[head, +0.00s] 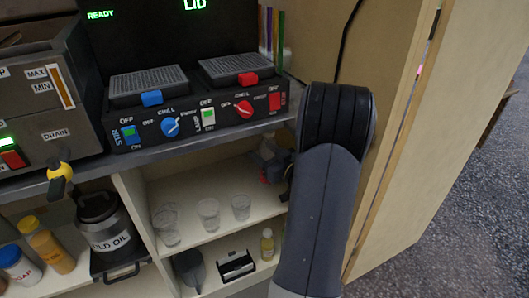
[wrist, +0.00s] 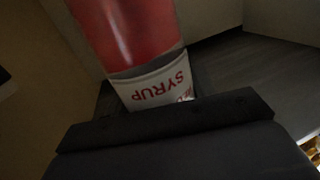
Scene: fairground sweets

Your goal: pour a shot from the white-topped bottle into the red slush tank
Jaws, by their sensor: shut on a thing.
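In the wrist view my gripper (wrist: 165,112) is shut on a red bottle (wrist: 130,35) with a white label that reads SYRUP upside down. The bottle's top is out of view, so its colour cannot be told. In the head view my arm hides most of the gripper's area; a small dark shape with red on it shows beside the arm, unclear. The slush machine (head: 190,125) stands on the counter. Its red side has a ribbed grey panel with a red tab (head: 247,78), lying flat, and a red knob and switch. No open red tank interior shows.
The blue side's panel (head: 150,82) is at left. Clear cups (head: 208,213) stand on the shelf below, with a small yellow bottle (head: 267,245) lower down. An OLD OIL can (head: 103,225) is left. A wooden wall (head: 400,130) closes the right.

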